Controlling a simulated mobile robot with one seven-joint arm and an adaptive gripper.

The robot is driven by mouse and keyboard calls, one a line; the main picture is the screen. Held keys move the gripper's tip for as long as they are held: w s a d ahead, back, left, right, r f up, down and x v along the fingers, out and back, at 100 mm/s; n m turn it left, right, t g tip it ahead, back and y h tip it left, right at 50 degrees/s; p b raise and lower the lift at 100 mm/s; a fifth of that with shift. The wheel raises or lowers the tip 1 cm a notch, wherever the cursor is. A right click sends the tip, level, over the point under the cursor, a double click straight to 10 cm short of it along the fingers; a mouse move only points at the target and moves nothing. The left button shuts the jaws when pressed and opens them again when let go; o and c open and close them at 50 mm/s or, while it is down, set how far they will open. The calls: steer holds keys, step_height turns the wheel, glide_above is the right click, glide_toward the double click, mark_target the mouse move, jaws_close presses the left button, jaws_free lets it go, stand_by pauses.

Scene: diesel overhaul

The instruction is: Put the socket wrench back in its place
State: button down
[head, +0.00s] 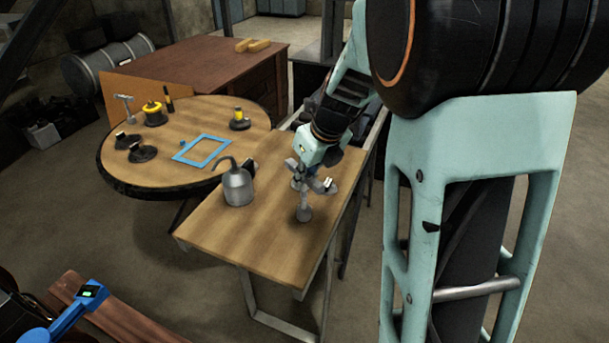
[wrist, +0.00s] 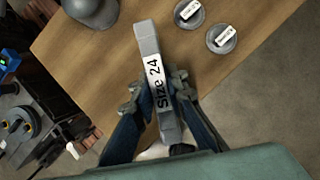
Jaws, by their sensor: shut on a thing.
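The socket wrench (wrist: 148,42) is a grey bar with a white label reading "Size 24". My gripper (wrist: 160,92) is shut on it, with a finger on each side of the bar. In the head view my gripper (head: 304,170) is over the right-hand wooden table, and a grey upright piece (head: 304,212) shows below it. I cannot tell whether this piece touches the table. Two round grey holders with white labels, one at the top (wrist: 188,13) and one to its right (wrist: 221,39), are on the table beyond the wrench.
A grey oil can (head: 238,187) stands on the wooden table (head: 270,245), left of my gripper. A round table (head: 190,110) behind it carries a blue frame (head: 202,150) and several small parts. The table's front part is clear.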

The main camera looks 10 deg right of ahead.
steer(key=shift+f, duration=0.35)
steer(key=c, duration=1.8)
jaws_free()
steer(key=shift+c, duration=0.2)
steer(key=shift+o, duration=0.2)
steer(key=o, duration=0.5)
steer(key=shift+o, duration=0.2)
steer(key=shift+r, duration=0.15)
step_height(320, 180, up, 9)
steer(key=p, duration=1)
